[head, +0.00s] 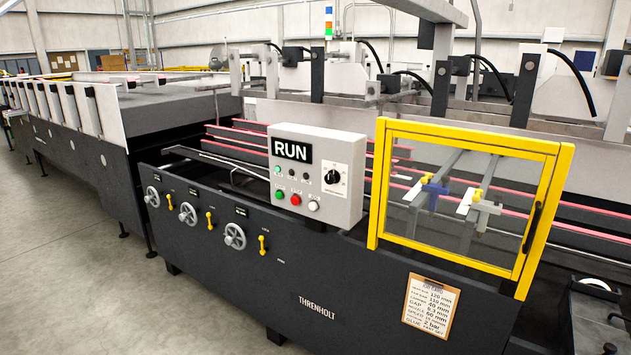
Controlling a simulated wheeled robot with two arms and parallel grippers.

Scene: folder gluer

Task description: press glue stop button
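A light grey control box (345,188) stands on the front edge of the folder gluer (330,280) in the middle of the head view. Its display (291,150) reads RUN. Along its lower face are a green button (279,195), a red button (296,199) and a white button (313,205). Small indicator lamps sit above them, and a black rotary knob (332,176) is at the right. The button labels are too small to read, so I cannot tell which is the glue stop. Neither of my grippers shows in the head view.
A yellow-framed clear guard (549,210) stands right of the box. Several handwheels (235,236) and yellow levers (263,245) line the machine's front. A clipboard job card (430,304) hangs at lower right. The concrete floor (90,290) at lower left is clear.

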